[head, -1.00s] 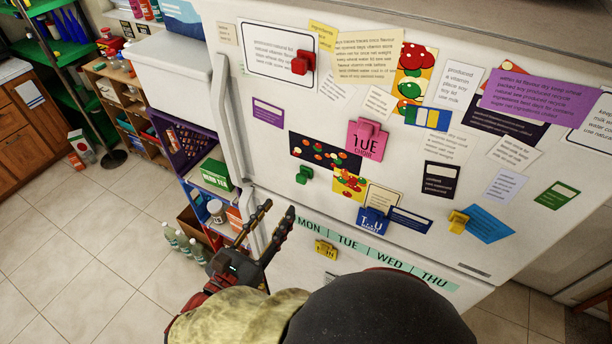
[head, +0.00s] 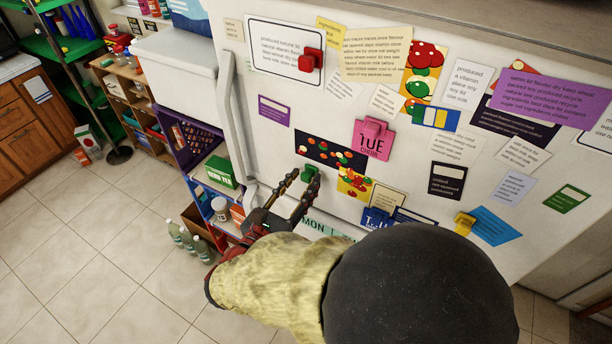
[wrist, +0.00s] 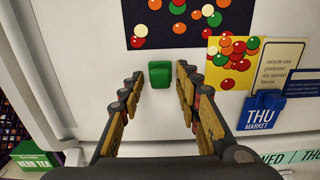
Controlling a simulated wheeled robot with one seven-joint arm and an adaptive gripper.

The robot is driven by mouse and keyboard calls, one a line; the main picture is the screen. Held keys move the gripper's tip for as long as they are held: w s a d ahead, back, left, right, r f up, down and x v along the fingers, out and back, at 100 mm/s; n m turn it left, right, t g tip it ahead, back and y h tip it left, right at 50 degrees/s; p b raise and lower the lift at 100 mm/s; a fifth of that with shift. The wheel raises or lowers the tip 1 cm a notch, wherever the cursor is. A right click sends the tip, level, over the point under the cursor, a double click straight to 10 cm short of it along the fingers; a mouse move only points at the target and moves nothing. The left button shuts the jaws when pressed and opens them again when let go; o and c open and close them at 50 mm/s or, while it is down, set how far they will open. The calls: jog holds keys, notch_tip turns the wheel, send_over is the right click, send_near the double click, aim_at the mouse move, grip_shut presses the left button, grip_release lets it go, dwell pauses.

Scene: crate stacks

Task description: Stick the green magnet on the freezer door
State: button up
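The green magnet (head: 310,173) sits on the white upper door (head: 340,112) of the fridge-freezer, just below a dark card with coloured dots. In the wrist view the green magnet (wrist: 159,75) is centred between the tips of my gripper (wrist: 160,80), with bare door around it. My gripper (head: 302,181) is open, its fingers pointing at the door on either side of the magnet. I see a gap between each fingertip and the magnet. A lower door (wrist: 215,170) with a weekday strip is mostly hidden by my arm. The frames do not clearly mark which door is the freezer.
A pink TUE magnet card (head: 374,138), a blue THU magnet (wrist: 264,100), a red magnet (head: 310,60) and several paper notes crowd the upper door. The vertical door handle (head: 232,120) stands out at the left. Shelves with goods (head: 215,200) stand left of the fridge.

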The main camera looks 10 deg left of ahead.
jog(key=c, duration=0.8)
dwell(0.4)
jog(key=shift+p+v, duration=0.4)
jog(key=shift+v, duration=2.15)
